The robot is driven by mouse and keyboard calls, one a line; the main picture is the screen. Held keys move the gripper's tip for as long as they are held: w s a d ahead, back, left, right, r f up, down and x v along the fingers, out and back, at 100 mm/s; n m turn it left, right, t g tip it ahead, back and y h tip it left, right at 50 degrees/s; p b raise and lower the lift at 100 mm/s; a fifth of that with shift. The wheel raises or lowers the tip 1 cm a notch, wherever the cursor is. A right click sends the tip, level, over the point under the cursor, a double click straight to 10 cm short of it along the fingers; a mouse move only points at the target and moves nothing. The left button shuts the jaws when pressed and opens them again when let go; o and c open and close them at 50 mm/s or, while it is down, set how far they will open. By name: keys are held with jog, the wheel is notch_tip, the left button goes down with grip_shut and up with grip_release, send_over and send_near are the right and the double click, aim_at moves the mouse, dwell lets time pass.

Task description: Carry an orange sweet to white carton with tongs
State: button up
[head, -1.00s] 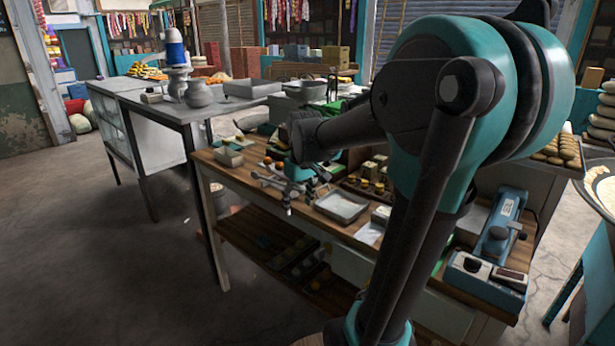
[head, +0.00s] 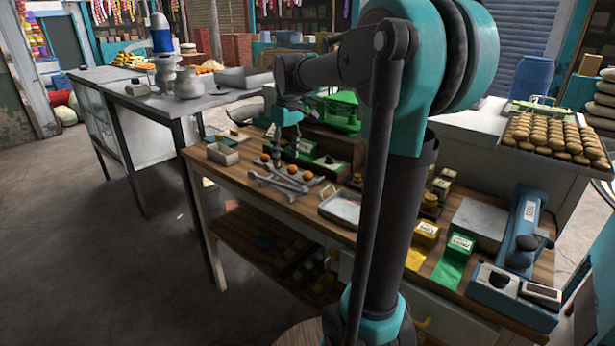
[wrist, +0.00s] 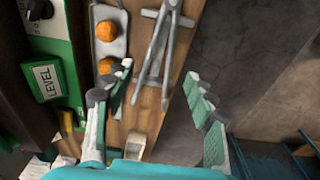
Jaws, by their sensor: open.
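Several orange sweets (head: 292,168) show on a small grey tray; two of them, one here (wrist: 106,31), show on the tray (wrist: 123,50) in the wrist view. Silver tongs (head: 283,183) lie in front of them on the wooden table, and show in the wrist view (wrist: 157,60) beside the tray. A small open whitish carton (head: 222,153) stands left of the sweets; a pale box at the bottom of the wrist view (wrist: 136,146) may be the same one. My gripper (wrist: 160,100) is open and empty, its fingers pointing down above the table (head: 279,148) near the tongs.
A green scale (head: 335,112) and a green-labelled box (wrist: 46,80) stand behind. A metal tray (head: 342,208) lies to the right, with yellow and green packets (head: 453,262) beyond. The table's front edge drops to the concrete floor.

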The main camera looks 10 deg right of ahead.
jog(key=shift+w+a+f, duration=0.15)
jog(key=shift+w+f, duration=0.05)
jog(key=shift+f, duration=2.05)
jog(key=shift+w+a+f, duration=0.1)
jog(key=shift+w+f, duration=0.05)
jog(key=shift+f, duration=2.1)
jog(key=c, duration=0.7)
jog(key=shift+r, duration=0.1)
notch_tip(320, 180, up, 12)
